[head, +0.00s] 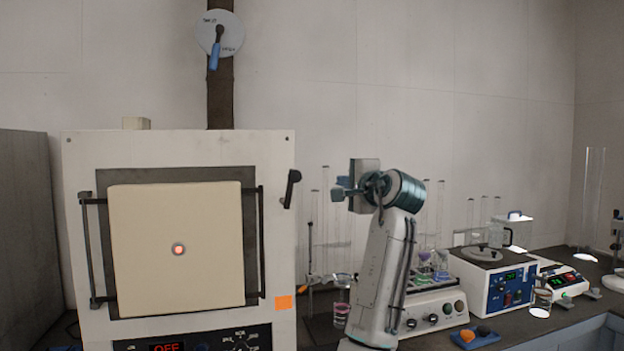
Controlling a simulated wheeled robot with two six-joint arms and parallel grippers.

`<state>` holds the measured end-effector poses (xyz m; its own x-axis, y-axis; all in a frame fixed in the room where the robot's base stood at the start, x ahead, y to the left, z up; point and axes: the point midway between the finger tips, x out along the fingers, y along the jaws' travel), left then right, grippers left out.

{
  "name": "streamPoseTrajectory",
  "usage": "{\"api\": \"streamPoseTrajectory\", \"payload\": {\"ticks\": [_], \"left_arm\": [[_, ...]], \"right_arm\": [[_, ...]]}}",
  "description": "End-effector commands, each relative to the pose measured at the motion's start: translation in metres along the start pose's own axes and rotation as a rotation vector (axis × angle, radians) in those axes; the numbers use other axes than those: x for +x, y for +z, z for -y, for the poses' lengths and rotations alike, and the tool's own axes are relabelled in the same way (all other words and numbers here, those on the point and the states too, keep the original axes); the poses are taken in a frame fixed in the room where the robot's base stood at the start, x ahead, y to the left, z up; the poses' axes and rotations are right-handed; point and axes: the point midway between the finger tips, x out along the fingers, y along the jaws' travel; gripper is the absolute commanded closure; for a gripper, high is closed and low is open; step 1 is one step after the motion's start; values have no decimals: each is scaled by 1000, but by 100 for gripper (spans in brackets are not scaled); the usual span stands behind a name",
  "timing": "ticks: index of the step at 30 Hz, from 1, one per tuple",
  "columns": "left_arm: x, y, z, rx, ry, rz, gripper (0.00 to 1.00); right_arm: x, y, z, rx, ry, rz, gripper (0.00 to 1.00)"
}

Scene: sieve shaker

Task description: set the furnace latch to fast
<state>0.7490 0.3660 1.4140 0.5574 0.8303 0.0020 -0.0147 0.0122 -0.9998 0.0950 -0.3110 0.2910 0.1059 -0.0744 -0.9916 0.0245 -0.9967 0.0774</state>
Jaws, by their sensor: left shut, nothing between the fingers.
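The furnace (82,165) is a white box at the left with a cream door (150,215) that looks closed over its front. A small black latch (291,188) sits at the upper right of its front, with its handle hanging down and slightly to the left. No readable label shows by the latch. My left gripper (340,190) is to the right of the latch, at about the same height in the picture and apart from it. Its fingers point left; they are shut and empty. My right gripper is out of view.
A round dial with a blue handle (214,56) is on the dark duct above the furnace. Glass tubes, a white stirrer (432,312) and a blue-panelled instrument (490,275) stand on the bench at right.

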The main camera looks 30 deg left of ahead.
Motion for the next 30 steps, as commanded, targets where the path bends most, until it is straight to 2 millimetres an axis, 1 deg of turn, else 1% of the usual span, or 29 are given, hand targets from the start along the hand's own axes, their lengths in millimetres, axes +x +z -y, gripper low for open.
{"api": "streamPoseTrajectory", "payload": {"ticks": [4,7,15,20,21,25,30], "left_arm": [[7,0,1,2,0,1,100],[20,0,2,4,0,1,100],[74,0,4,3,1,2,100],[103,1,3,3,2,2,100],[104,8,2,0,0,2,100],[108,25,2,0,-1,2,100],[110,36,0,1,-1,0,100]], "right_arm": [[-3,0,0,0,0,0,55],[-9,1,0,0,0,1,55],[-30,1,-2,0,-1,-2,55],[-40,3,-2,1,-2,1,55],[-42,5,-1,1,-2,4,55],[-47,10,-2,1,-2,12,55],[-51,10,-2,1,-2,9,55]]}}
